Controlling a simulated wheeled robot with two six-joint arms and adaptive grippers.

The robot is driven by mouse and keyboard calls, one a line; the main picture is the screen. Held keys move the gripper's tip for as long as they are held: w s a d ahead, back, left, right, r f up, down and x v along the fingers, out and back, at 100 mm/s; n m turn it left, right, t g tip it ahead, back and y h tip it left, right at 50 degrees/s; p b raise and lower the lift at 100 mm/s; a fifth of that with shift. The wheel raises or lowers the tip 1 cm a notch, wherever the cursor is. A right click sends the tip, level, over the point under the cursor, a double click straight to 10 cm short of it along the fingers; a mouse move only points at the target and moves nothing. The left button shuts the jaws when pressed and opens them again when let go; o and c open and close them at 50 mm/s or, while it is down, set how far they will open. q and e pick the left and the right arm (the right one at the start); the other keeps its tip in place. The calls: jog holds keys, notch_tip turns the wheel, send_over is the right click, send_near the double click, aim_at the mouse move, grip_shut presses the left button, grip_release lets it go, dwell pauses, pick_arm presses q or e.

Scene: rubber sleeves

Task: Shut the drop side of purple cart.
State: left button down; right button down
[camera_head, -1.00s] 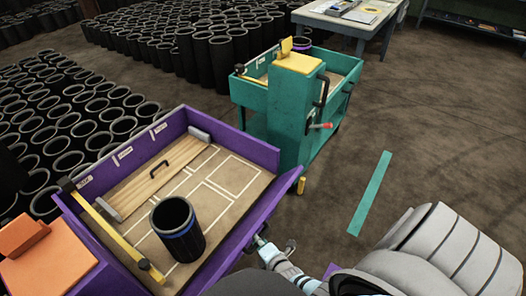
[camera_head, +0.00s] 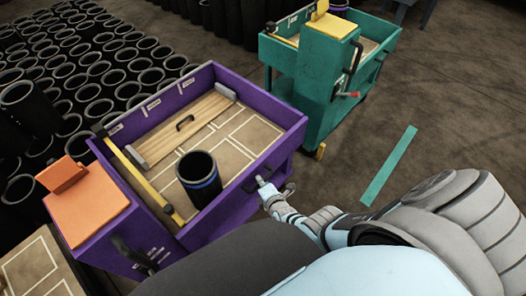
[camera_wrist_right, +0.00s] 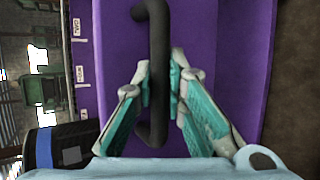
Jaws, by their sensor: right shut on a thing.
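The purple cart (camera_head: 290,112) stands in the middle left of the head view. Its drop side (camera_head: 228,211) is the near right wall and looks about upright, close to the cart's corner. Whether it is latched cannot be told. The drop side's dark bar handle shows large in the right wrist view (camera_wrist_right: 157,40). My right gripper (camera_head: 262,183) is at this handle, outside the cart. In the wrist view its fingers (camera_wrist_right: 162,82) lie on both sides of the handle, shut on it. My left gripper is not in view.
A black sleeve with a blue band (camera_head: 200,184) stands in the cart tray near the drop side. A teal cart (camera_head: 318,85) stands behind. Many black sleeves fill the left floor.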

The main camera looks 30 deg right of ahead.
jog(key=shift+w+r, duration=0.1)
jog(key=shift+r, duration=0.05)
jog(key=c, duration=1.6)
grip_release()
jog(key=shift+s, duration=0.55)
jog(key=v, duration=0.6)
jog(key=shift+r, duration=0.3)
jog(key=shift+s+a, duration=0.1)
